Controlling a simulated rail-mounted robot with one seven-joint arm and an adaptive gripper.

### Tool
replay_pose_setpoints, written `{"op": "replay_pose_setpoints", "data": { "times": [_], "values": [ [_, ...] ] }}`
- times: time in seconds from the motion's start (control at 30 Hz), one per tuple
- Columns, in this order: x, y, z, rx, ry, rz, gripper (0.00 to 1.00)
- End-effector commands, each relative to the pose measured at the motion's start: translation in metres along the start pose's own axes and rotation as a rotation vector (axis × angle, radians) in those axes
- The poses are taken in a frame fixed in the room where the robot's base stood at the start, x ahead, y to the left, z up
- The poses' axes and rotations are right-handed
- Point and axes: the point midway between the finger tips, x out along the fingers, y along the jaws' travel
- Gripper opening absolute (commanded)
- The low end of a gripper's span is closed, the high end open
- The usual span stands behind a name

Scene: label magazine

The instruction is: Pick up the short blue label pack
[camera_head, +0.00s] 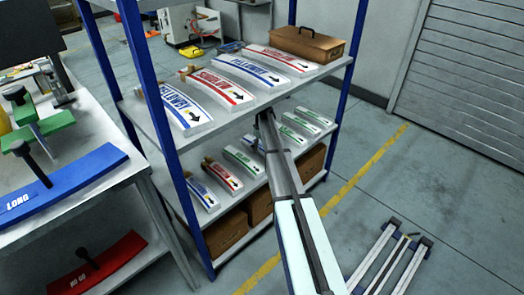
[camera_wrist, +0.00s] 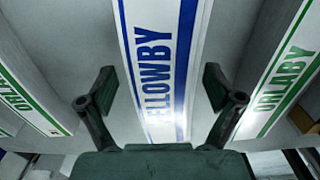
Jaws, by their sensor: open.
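A white label pack with blue stripes and blue lettering ending in "ELLOWBY" (camera_wrist: 160,60) lies in the middle of the wrist view. My gripper (camera_wrist: 160,88) is open, with one finger on each side of this pack and nothing held. The fingers look apart from the pack; their height above it is hard to judge. In the head view my arm reaches in over the middle shelf, and my gripper and most of that spot are hidden. Another small blue-marked pack (camera_head: 203,195) lies at the near left end of the middle shelf.
Green-lettered packs stand close on the left (camera_wrist: 25,95) and right (camera_wrist: 285,75) of the blue one. Larger blue and red packs (camera_head: 215,88) lie on the top shelf (camera_head: 262,98) above. A blue upright (camera_head: 160,110) and cardboard boxes (camera_head: 227,232) below bound the space.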

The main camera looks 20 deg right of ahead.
Motion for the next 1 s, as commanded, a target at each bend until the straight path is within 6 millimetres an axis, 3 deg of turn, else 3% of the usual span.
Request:
{"op": "replay_pose_setpoints", "data": {
  "times": [0.07,0.2,0.27,0.3,0.73,1.0],
  "values": [
    [0.000,0.000,0.000,0.000,0.000,0.000,0.87],
    [0.000,0.000,0.000,0.000,0.000,0.000,0.38],
    [0.000,0.000,0.000,0.000,0.000,0.000,0.17],
    [0.000,0.000,0.000,0.000,0.000,0.000,0.13],
    [-0.005,0.000,0.000,0.000,0.000,0.000,0.13],
    [-0.033,0.000,0.000,-0.001,0.001,0.001,0.13]
  ]
}}
